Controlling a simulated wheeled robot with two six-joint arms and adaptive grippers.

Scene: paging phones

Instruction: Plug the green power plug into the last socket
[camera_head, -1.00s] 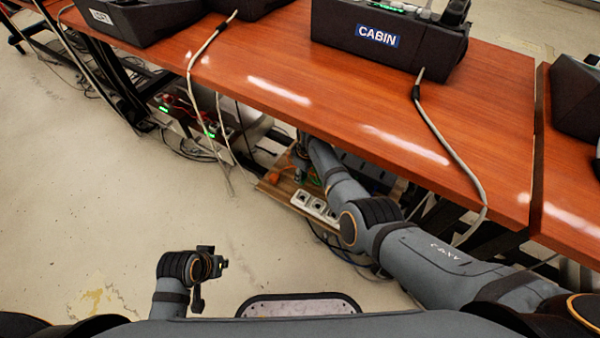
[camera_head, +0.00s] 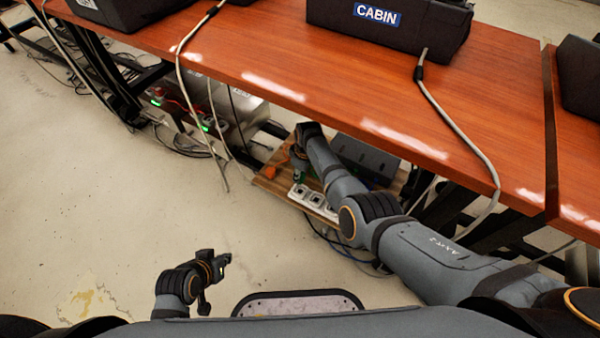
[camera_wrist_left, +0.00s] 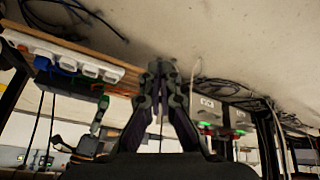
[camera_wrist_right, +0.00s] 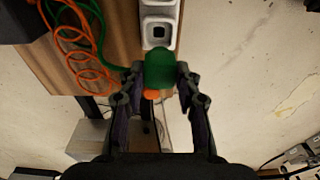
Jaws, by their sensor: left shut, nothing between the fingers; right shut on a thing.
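The green plug (camera_wrist_right: 159,70) with an orange end is between the fingertips of my right gripper (camera_wrist_right: 160,84), which is shut on it. The plug is at the end of the white socket strip (camera_wrist_right: 160,10), overlapping the strip's edge. The end socket (camera_wrist_right: 158,31) shows empty beyond it. I cannot tell whether the plug touches the strip. In the head view, the right gripper (camera_head: 299,165) is above the left end of the strip (camera_head: 316,199). My left gripper (camera_head: 221,262) is shut and empty, away from the strip; it also shows in the left wrist view (camera_wrist_left: 160,70).
The strip lies on a wooden board (camera_head: 268,182) under the table (camera_head: 400,110). Orange (camera_wrist_right: 82,55) and green (camera_wrist_right: 100,30) coiled cords lie beside it. A CABIN box (camera_head: 395,25) stands on the table. A grey cable (camera_head: 455,135) hangs over the table edge.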

